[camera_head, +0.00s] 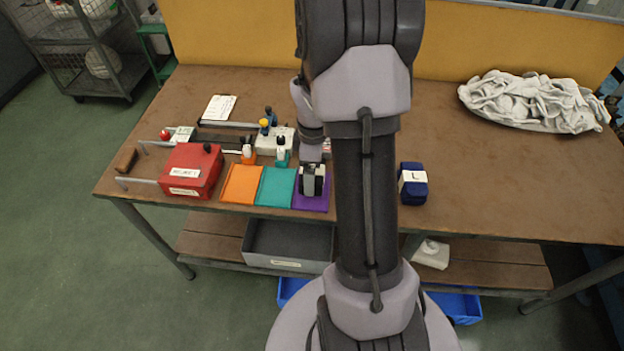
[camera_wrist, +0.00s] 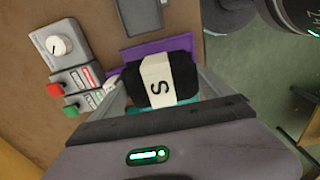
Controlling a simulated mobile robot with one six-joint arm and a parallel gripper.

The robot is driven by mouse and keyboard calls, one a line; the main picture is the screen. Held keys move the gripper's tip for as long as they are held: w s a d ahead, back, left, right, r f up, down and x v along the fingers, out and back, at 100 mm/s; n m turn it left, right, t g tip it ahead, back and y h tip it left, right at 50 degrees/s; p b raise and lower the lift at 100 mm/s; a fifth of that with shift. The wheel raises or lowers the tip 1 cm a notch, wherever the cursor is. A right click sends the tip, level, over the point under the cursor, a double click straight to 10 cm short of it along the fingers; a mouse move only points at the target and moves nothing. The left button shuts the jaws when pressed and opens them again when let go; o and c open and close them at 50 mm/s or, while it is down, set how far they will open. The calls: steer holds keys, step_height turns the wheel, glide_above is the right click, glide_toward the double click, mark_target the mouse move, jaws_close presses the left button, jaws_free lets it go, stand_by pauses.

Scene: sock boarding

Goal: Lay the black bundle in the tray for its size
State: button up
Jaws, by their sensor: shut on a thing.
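The black bundle (camera_wrist: 180,80) has a white band marked "S". My gripper (camera_head: 313,178) is shut on it, with a finger on each side in the wrist view. In the head view the bundle is over the purple tray (camera_head: 311,204); I cannot tell whether it touches the tray. The purple tray also shows in the wrist view (camera_wrist: 120,73). The teal tray (camera_head: 276,187) and orange tray (camera_head: 240,184) lie to its left, flat and empty. No size marks on the trays are readable.
A dark blue bundle marked "L" (camera_head: 412,185) stands to the right of my arm. A red box (camera_head: 191,172) is left of the trays; small bottles (camera_head: 248,154) and a grey control box (camera_head: 273,141) stand behind. A white cloth pile (camera_head: 530,102) lies far right.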

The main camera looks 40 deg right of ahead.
step_height(320, 180, down, 3)
steer(key=shift+f+b, duration=0.1)
steer(key=shift+b, duration=0.65)
steer(key=shift+r, duration=0.2)
steer(key=shift+f, duration=0.1)
steer(key=o, duration=1.2)
